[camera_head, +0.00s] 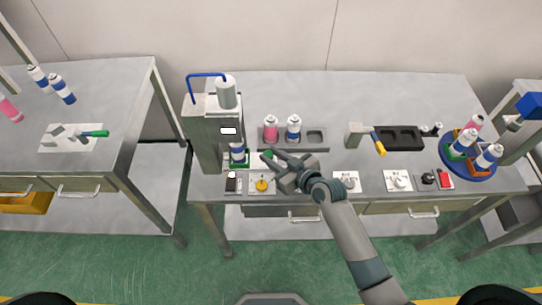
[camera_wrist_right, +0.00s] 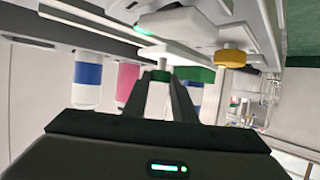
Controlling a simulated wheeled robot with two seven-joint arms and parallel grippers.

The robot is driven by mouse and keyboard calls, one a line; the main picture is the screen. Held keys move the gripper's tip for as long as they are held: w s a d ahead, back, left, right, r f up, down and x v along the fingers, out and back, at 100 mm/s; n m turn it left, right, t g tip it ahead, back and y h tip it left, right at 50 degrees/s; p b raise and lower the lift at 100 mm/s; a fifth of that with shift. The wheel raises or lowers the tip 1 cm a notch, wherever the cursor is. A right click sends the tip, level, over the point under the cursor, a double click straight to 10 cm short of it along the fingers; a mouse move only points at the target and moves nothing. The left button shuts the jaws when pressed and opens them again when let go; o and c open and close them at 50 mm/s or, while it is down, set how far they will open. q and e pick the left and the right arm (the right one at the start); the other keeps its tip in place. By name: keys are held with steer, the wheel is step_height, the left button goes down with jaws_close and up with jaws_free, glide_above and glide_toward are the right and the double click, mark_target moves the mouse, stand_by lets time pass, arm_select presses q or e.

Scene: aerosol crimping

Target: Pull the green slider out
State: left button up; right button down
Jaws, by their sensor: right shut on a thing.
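The green slider (camera_head: 246,164) sits at the foot of the grey crimping machine (camera_head: 208,132). A white and blue can (camera_head: 237,153) stands upright on it under the machine's head. My right gripper (camera_head: 268,157) reaches in from the lower right, just right of the slider. In the right wrist view its fingers (camera_wrist_right: 163,88) are shut on a small green handle (camera_wrist_right: 160,76), and the slider's green body (camera_wrist_right: 195,73) shows behind. The fingers hide part of the handle. My left gripper is in neither view.
A plate with a yellow knob (camera_head: 262,185) lies in front. A black tray (camera_head: 399,138) is further right.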

steer(key=shift+d+f+b, duration=0.1)
steer(key=shift+d+b, duration=0.55)
steer(key=shift+d, duration=2.55)
steer(key=shift+d+b, duration=0.85)
steer(key=shift+d, duration=1.9)
steer(key=c, duration=1.5)
jaws_free()
steer(key=shift+d, duration=0.15)
steer(key=shift+o, duration=0.2)
steer(key=shift+s+d+r, duration=0.25)
steer(key=shift+s+d, duration=0.1)
steer(key=shift+s, duration=0.1)
steer(key=b+v, duration=0.4)
steer(key=v, duration=1.2)
steer(key=shift+r, duration=0.25)
